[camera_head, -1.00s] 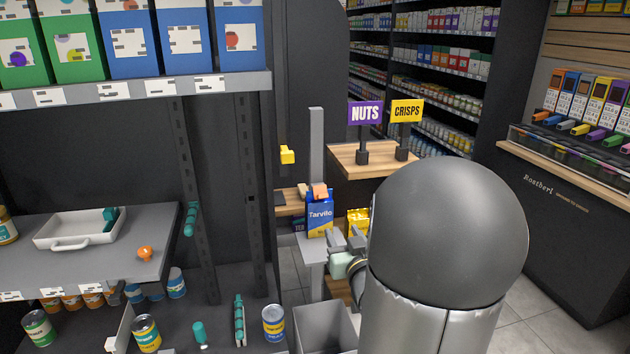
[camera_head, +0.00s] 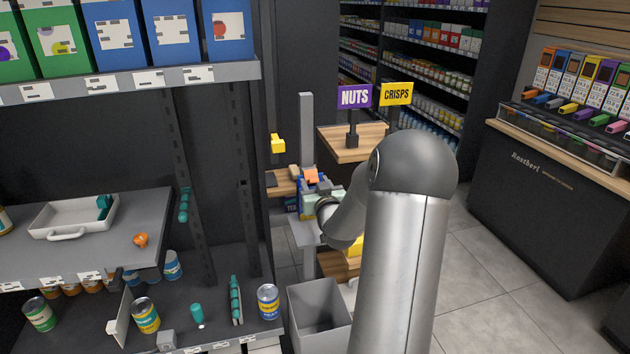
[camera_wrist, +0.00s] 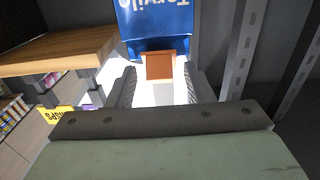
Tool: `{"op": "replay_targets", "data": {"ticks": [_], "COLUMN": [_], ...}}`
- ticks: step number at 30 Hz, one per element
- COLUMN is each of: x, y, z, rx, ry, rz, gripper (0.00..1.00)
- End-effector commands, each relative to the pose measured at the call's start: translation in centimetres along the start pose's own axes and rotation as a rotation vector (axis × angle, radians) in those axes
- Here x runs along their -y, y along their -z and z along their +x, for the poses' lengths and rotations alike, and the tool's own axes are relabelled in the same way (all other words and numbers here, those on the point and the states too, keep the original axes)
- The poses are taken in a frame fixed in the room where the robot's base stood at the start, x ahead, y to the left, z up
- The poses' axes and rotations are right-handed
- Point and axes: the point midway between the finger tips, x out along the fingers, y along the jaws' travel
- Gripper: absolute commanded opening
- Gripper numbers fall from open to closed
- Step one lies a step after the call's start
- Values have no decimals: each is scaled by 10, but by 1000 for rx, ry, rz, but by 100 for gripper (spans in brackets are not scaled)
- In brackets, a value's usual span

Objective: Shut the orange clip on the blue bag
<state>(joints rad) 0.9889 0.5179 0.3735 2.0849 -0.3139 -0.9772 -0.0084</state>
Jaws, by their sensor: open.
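The blue bag (camera_head: 304,186) stands upright on a small stand beyond the shelf unit, largely hidden by my gripper in the head view. Its lettered front shows upside down in the wrist view (camera_wrist: 155,20). The orange clip (camera_head: 311,175) sits at the bag's top. In the wrist view the clip (camera_wrist: 159,66) is close ahead, between the lines of my two fingers. My gripper (camera_wrist: 160,86) is open, with one finger to each side of the clip. I cannot tell whether the fingers touch it. In the head view my gripper (camera_head: 312,200) is at the bag, partly hidden by my arm.
A yellow bag (camera_head: 355,247) is partly behind my arm. A wooden table (camera_head: 350,141) with NUTS and CRISPS signs stands behind. A grey bin (camera_head: 319,312) stands in front. The shelf unit (camera_head: 98,245) with a white tray fills the left.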

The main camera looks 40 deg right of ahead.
Motion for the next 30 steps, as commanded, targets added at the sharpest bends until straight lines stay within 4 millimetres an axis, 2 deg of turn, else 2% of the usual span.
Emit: {"op": "replay_targets", "data": {"ticks": [11,15,16,23,30], "x": [0,0,0,0,-1], "y": [0,0,0,-6,-16], "z": [6,6,6,6,9], "rx": [1,1,1,-16,-113], "ry": [-1,-1,-1,-1,-2], "rz": [1,0,1,0,-2], "gripper": [47,8,2,3,3]}}
